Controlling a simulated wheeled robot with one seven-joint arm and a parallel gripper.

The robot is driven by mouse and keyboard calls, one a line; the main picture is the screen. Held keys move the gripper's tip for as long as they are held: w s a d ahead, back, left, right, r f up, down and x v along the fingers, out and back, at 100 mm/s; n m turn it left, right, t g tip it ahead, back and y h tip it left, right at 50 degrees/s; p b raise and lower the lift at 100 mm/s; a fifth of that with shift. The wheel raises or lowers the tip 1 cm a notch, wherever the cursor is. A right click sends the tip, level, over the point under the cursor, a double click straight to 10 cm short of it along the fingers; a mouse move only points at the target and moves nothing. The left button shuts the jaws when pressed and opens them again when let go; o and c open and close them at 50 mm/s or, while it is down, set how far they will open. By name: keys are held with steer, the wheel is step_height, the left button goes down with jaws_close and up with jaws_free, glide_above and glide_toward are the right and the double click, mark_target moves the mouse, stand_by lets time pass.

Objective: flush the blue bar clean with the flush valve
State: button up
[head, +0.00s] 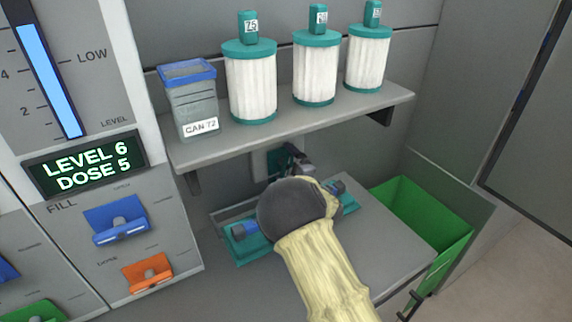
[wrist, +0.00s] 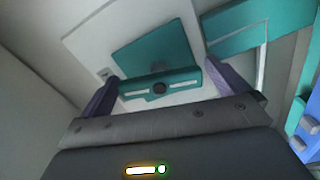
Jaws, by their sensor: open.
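The blue bar (head: 48,80) is a tall light-blue level column on the panel at the far left of the head view. The display (head: 85,165) below it reads LEVEL 6, DOSE 5. No part bears a readable flush label. In the wrist view, a teal bar (wrist: 158,86) with white slots and a dark round centre lies between the two fingers of my gripper (wrist: 162,74). The gripper is open, and I cannot tell whether it touches the bar. In the head view my arm largely hides the gripper, close to a dark teal wall fitting (head: 285,158) under the shelf.
A blue FILL lever (head: 118,220) and an orange lever (head: 148,272) sit on the left panel. The shelf (head: 290,125) above holds a blue-lidded CAN 72 (head: 190,98) and several white, teal-capped cartridges (head: 250,85). A teal tray (head: 250,250) lies under my arm. A green bin (head: 420,215) stands right.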

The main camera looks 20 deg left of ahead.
steer(key=shift+a, duration=0.1)
steer(key=c, duration=0.9)
